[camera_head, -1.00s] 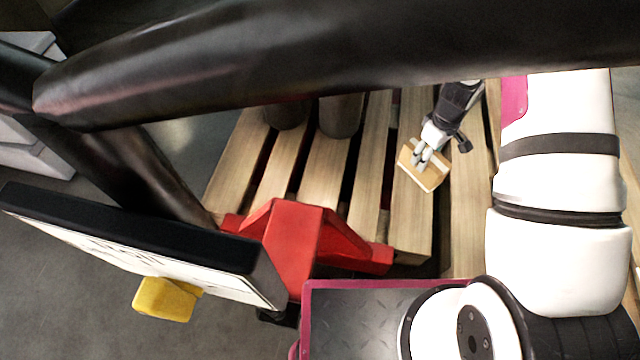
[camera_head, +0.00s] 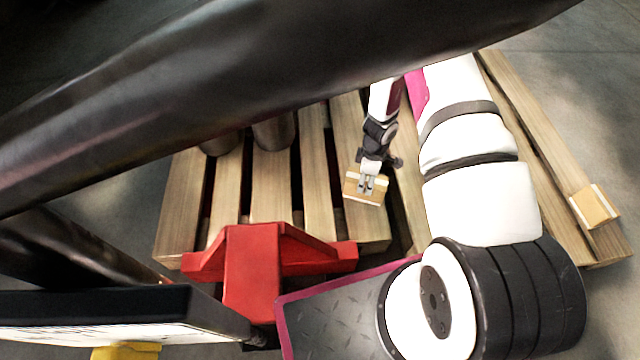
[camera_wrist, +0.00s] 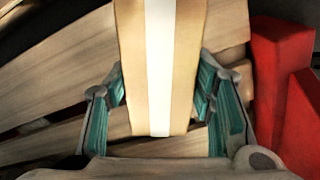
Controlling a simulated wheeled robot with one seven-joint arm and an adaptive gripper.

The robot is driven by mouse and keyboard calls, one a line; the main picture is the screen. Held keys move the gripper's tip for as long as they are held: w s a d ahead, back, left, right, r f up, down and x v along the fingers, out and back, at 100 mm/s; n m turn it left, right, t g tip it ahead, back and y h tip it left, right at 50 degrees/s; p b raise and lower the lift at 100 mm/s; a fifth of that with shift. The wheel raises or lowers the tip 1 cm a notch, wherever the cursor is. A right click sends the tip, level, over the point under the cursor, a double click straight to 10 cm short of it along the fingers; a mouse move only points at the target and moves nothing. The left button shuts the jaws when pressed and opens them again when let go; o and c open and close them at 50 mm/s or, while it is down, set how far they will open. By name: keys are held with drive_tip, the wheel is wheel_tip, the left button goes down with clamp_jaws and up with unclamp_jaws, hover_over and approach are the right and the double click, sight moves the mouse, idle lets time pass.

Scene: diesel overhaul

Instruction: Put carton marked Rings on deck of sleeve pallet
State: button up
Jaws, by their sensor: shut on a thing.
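My gripper (camera_head: 367,184) is shut on a small brown carton (camera_head: 362,197) with a pale strip of tape. In the wrist view the carton (camera_wrist: 160,70) sits between the two teal-padded fingers. The carton is over the slats of the wooden pallet (camera_head: 315,190); I cannot tell whether it touches them. No marking on the carton can be read. Two dark cylindrical sleeves (camera_head: 273,133) stand on the pallet's far part, partly hidden by a black tube.
A second carton (camera_head: 594,206) sits on the pallet boards at the right. A red bracket (camera_head: 254,268) stands at the pallet's front edge. A black tube (camera_head: 250,80) crosses the upper view. A panel (camera_head: 110,318) and a yellow block (camera_head: 126,352) are at lower left.

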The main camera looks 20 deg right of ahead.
drive_tip(key=shift+w+a+f+b, duration=0.65)
drive_tip(key=shift+w+a+f, duration=0.2)
drive_tip(key=shift+a, duration=1)
drive_tip(key=shift+w+a+f+b, duration=0.65)
drive_tip(key=shift+w+a, duration=0.3)
drive_tip(key=shift+a, duration=0.9)
drive_tip(key=shift+w+a+f+b, duration=0.6)
drive_tip(key=shift+w+a+f, duration=0.3)
drive_tip(key=shift+a, duration=0.95)
drive_tip(key=o, duration=1.4)
drive_tip(key=shift+c, duration=0.2)
